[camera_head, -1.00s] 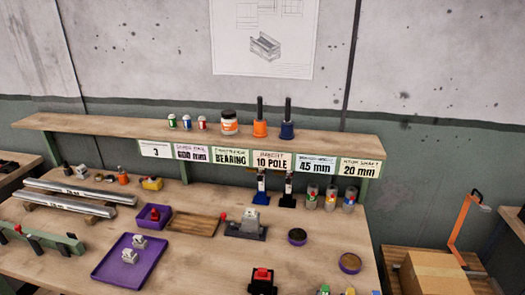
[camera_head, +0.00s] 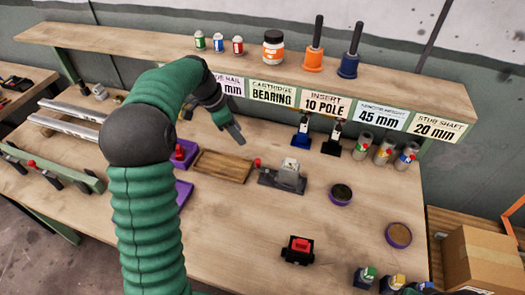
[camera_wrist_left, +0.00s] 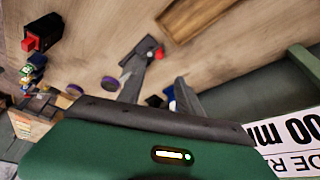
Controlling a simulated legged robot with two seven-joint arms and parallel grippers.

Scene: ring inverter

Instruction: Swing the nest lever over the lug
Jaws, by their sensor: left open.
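The nest (camera_head: 283,178) is a grey block on a dark base, lying on the bench right of the wooden tray. Its lever shows as a red ball knob (camera_head: 257,162) at the left end of the base. I cannot make out the lug separately. My left gripper (camera_head: 236,134) hangs above the bench, up and left of the red knob, apart from it. In the left wrist view the gripper (camera_wrist_left: 160,92) has its fingers spread and empty, with the red knob (camera_wrist_left: 159,53) beyond them. The nest is partly hidden there by a finger.
A wooden tray (camera_head: 222,168) lies left of the nest. Purple trays (camera_head: 184,190) are partly behind my left arm. A black block with a red top (camera_head: 298,249) stands in front, round purple dishes (camera_head: 341,193) to the right. A shelf (camera_head: 200,62) with labels runs behind.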

